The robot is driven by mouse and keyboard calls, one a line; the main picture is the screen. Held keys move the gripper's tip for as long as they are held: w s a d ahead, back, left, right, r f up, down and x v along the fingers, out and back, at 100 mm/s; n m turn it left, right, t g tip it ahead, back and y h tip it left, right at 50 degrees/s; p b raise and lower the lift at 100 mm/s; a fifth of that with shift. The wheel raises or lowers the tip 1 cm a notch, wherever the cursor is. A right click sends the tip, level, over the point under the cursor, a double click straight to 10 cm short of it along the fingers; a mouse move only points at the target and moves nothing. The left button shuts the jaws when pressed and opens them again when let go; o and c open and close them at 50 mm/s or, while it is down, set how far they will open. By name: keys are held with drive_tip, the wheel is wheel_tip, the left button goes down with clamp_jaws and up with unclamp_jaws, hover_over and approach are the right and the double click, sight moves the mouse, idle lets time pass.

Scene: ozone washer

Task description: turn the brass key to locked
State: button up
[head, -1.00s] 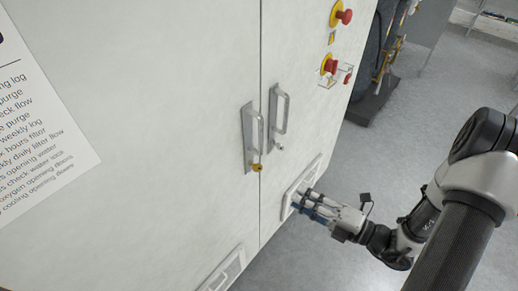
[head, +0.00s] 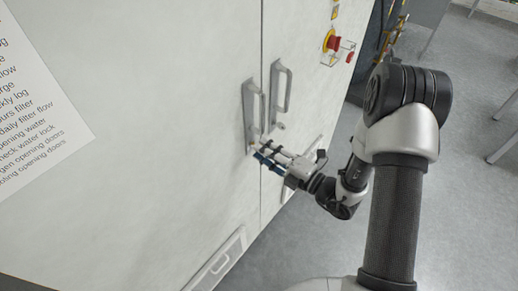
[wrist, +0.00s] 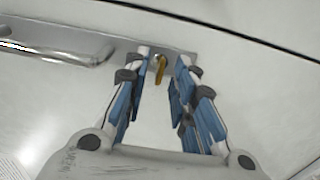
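The brass key (wrist: 159,68) sticks out of the lower end of the left door's handle plate (head: 247,118). In the wrist view it lies between my two fingertips, with a gap visible on both sides. My gripper (head: 262,153) is open, with its blue-padded fingers pointing at the plate. In the head view the fingertips are at the lock and largely cover the key. The key's exact turn angle is hard to read.
The left door's bar handle (wrist: 60,52) stands out near my fingers. The right door's handle (head: 283,92) and its silver lock (head: 281,126) are close by. A red emergency button (head: 333,43) is higher on the right. A recessed pull (head: 218,264) is below.

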drive_tip(key=shift+x, duration=1.3)
drive_tip(key=shift+c, duration=0.3)
drive_tip(key=shift+d, duration=0.1)
clamp_jaws()
